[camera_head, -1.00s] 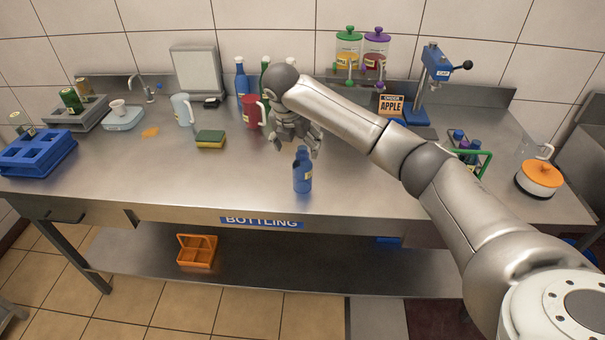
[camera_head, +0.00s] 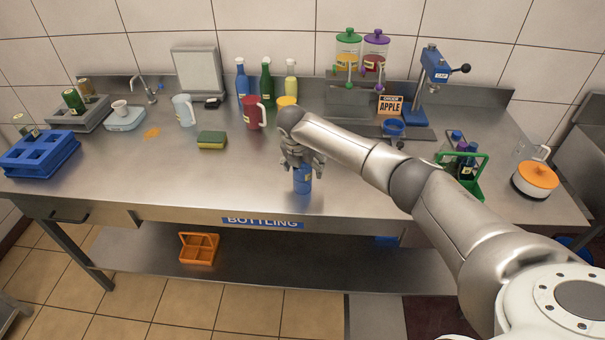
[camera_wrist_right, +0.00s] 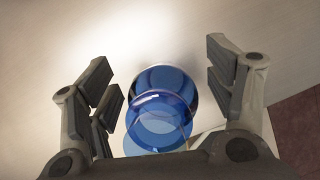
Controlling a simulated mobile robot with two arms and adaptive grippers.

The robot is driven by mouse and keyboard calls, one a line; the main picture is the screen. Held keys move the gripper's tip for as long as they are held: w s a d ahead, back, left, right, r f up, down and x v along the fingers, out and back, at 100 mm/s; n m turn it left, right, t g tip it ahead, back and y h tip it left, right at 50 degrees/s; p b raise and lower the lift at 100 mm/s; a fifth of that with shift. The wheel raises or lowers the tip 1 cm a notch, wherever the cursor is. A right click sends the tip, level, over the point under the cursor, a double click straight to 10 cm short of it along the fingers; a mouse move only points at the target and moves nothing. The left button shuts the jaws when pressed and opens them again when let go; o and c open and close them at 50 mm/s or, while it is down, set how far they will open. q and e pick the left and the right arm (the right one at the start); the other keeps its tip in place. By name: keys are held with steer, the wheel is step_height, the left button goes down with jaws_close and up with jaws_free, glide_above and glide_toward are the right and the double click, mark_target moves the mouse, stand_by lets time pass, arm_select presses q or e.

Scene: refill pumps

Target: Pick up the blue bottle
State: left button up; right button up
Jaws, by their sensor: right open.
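The blue bottle (camera_head: 302,181) stands upright near the front edge of the steel bench, above the "BOTTLING" label. My right gripper (camera_head: 302,163) is right over it, pointing down, and hides its upper part in the head view. In the right wrist view the blue bottle (camera_wrist_right: 160,112) shows from above between the spread fingers of the right gripper (camera_wrist_right: 165,95). The fingers are open, with visible gaps on both sides of the bottle. Another blue bottle (camera_head: 242,79) stands at the back of the bench. My left gripper is out of view.
A green bottle (camera_head: 266,82) and a yellow one (camera_head: 290,80) stand at the back. A green carrier (camera_head: 478,180) with bottles and an orange-lidded pot (camera_head: 537,177) are at right.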

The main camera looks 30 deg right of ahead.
steer(key=c, duration=1.3)
steer(key=shift+r, duration=0.15)
steer(key=shift+r, duration=0.65)
steer(key=s+a+r+p, duration=0.2)
steer(key=s+a+r, duration=0.1)
steer(key=s+r, duration=0.3)
steer(key=s+a+r+p, duration=0.3)
steer(key=s+r, duration=0.3)
steer(key=r, duration=0.5)
steer(key=shift+s+r, duration=0.25)
steer(key=shift+s, duration=0.05)
steer(key=shift+a+f, duration=0.1)
steer(key=shift+a, duration=0.05)
